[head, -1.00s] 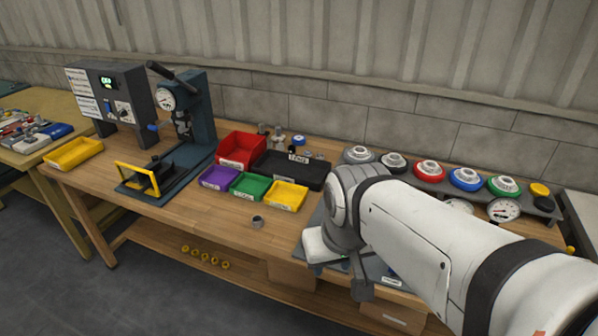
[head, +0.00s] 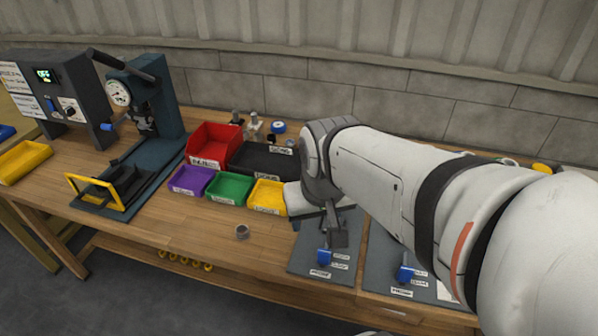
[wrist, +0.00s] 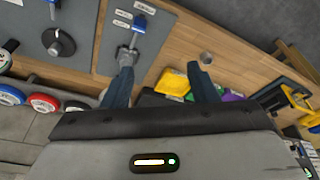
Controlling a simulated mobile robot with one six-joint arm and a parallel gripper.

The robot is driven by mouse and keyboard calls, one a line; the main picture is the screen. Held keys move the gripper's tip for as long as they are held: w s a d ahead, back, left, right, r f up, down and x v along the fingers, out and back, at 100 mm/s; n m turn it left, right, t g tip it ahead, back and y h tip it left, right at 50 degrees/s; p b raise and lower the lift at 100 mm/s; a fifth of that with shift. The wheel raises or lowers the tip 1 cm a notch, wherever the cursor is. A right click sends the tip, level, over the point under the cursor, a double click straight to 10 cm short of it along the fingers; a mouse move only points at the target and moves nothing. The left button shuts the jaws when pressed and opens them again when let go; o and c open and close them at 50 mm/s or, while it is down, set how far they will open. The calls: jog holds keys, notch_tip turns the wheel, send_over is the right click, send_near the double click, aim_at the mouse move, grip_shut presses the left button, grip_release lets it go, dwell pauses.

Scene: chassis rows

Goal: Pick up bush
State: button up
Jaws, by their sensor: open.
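The bush (head: 242,232) is a small grey metal ring standing on the wooden bench top, in front of the green and yellow trays. It also shows in the wrist view (wrist: 206,57), just beyond the tip of the right-hand finger. My gripper (wrist: 159,68) is open with nothing between its two dark blue fingers. In the head view my gripper is over the grey mat, to the right of the bush and apart from it. The fingers are partly hidden by my wrist there.
Purple, green and yellow trays (head: 267,194) stand behind the bush, with a red bin (head: 213,143) and black tray further back. A press (head: 146,110) stands to the left. Grey mats (head: 312,262) with blue-handled tools lie to the right. Bare wood surrounds the bush.

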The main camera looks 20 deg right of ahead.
jog(key=shift+o, duration=0.7)
jog(key=w+d+f+m+h+b, duration=0.1)
jog(key=w+d+f+m+b, duration=0.2)
jog(key=w+d+f+b, duration=0.2)
jog(key=w+d+f+m+h+b, duration=0.1)
jog(key=w+d+f+m+b, duration=0.3)
jog(key=w+f, duration=0.6)
jog(key=d+f+b, duration=0.1)
jog(key=d+b, duration=0.1)
jog(key=shift+w+f+h+b, duration=0.3)
jog(key=shift+f, duration=0.1)
jog(key=shift+m, duration=0.3)
jog(key=x, duration=0.7)
jog(key=shift+w+d+f, duration=0.15)
jog(key=shift+d+f, duration=0.1)
jog(key=shift+f, duration=0.05)
jog(key=c, duration=1.2)
notch_tip(320, 180, up, 10)
jog(key=shift+r+p, duration=0.1)
jog(key=shift+p, duration=0.35)
notch_tip(320, 180, up, 6)
jog(key=p, duration=0.4)
